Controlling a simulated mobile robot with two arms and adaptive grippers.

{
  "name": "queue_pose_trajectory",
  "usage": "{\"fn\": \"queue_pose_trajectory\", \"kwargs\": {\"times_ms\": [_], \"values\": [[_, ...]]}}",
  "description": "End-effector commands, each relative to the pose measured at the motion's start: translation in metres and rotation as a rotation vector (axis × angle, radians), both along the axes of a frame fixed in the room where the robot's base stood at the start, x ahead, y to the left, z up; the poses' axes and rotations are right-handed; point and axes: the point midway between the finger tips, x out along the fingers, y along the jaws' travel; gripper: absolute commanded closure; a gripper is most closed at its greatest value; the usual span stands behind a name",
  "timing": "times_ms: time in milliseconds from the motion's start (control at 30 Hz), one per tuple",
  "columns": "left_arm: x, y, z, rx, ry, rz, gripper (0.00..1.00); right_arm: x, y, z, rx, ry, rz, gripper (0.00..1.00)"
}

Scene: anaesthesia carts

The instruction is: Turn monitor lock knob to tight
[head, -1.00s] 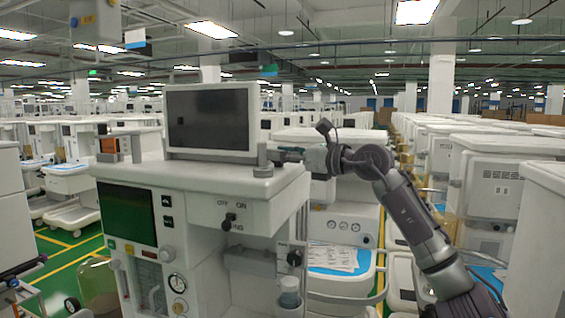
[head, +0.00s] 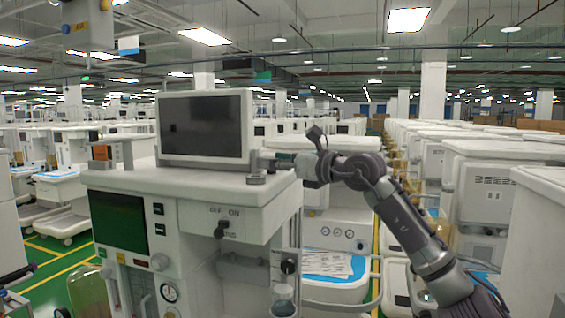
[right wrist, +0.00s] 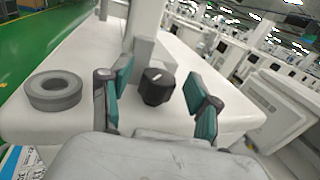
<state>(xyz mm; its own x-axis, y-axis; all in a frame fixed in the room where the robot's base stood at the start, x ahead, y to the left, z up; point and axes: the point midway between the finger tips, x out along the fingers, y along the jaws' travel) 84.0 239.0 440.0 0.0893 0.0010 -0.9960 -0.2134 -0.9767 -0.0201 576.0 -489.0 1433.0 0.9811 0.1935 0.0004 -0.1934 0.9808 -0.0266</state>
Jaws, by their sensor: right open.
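The lock knob (right wrist: 157,86) is a small dark faceted knob with a light mark on top, in the middle of the right wrist view. It stands on the white cart top beside a grey upright. My right gripper (right wrist: 157,97) is open, with one teal-padded finger on each side of the knob and a gap to both. In the head view my right gripper (head: 275,161) is at the monitor's lower right corner and hides the knob. The monitor (head: 205,125) has a dark screen and stands on the cart (head: 135,180).
A grey ring-shaped part (right wrist: 53,92) sits on the cart top, left of the knob in the right wrist view; it also shows in the head view (head: 256,179). Other carts (head: 485,185) stand close on the right. The rest of the cart top near the knob is clear.

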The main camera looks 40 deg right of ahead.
Motion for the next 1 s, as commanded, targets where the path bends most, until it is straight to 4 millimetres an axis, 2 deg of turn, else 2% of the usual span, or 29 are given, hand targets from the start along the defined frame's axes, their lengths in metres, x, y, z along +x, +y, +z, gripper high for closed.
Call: {"fn": "queue_pose_trajectory", "kwargs": {"times_ms": [167,633,1000], "values": [[0.001,-0.002,0.000,-0.002,-0.001,0.001,0.80,-0.007,-0.003,-0.002,0.000,0.003,-0.002,0.38],[0.002,-0.004,0.000,-0.005,-0.002,0.001,0.80,-0.046,-0.009,-0.002,0.000,0.004,0.001,0.38],[0.002,-0.004,0.000,-0.005,-0.002,0.001,0.80,-0.099,-0.020,0.000,0.001,-0.001,0.000,0.38]]}}
